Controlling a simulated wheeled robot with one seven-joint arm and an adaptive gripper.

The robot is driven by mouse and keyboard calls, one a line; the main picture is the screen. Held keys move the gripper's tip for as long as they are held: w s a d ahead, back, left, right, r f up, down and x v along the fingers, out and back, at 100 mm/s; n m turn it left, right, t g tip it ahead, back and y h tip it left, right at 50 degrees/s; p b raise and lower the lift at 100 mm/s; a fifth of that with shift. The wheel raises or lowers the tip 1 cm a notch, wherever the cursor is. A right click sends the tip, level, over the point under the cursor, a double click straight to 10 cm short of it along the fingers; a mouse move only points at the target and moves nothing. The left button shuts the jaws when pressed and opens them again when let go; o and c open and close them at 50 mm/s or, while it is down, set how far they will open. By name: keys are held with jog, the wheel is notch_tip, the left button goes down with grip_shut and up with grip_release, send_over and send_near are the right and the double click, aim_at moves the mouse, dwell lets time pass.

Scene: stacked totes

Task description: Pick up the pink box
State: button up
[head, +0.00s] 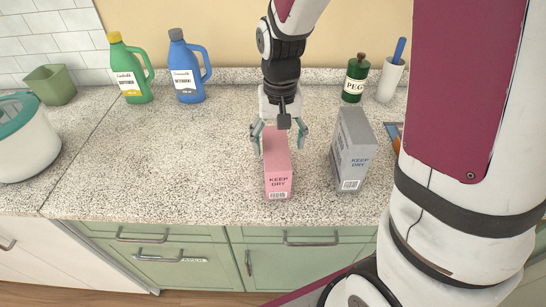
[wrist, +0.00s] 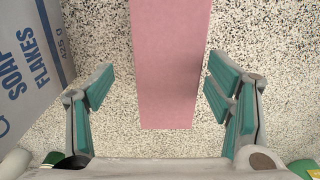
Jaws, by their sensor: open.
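The pink box (head: 278,178), marked KEEP DRY, stands upright on the speckled counter near its front edge. My gripper (head: 278,143) is above it and pointing down, with its fingers spread to either side of the box's top. In the wrist view the pink box (wrist: 168,65) lies between the two open green-padded fingers of my gripper (wrist: 168,92). A gap of counter shows between each finger and the box, so neither finger touches it there. The box's far end runs out of the wrist view.
A grey box (head: 352,150) stands close to the right of the pink one; it shows at left in the wrist view (wrist: 28,60). A green jug (head: 130,75), a blue jug (head: 186,75), a green bottle (head: 355,80) and a white cup (head: 389,80) stand behind. The counter's left-middle (head: 150,160) is clear.

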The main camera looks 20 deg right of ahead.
jog(key=shift+a+f, duration=0.2)
jog(key=shift+f, duration=1.35)
jog(key=shift+a+f, duration=0.2)
jog(key=shift+f, duration=1.3)
jog(key=c, duration=1.4)
jog(key=shift+c, duration=0.2)
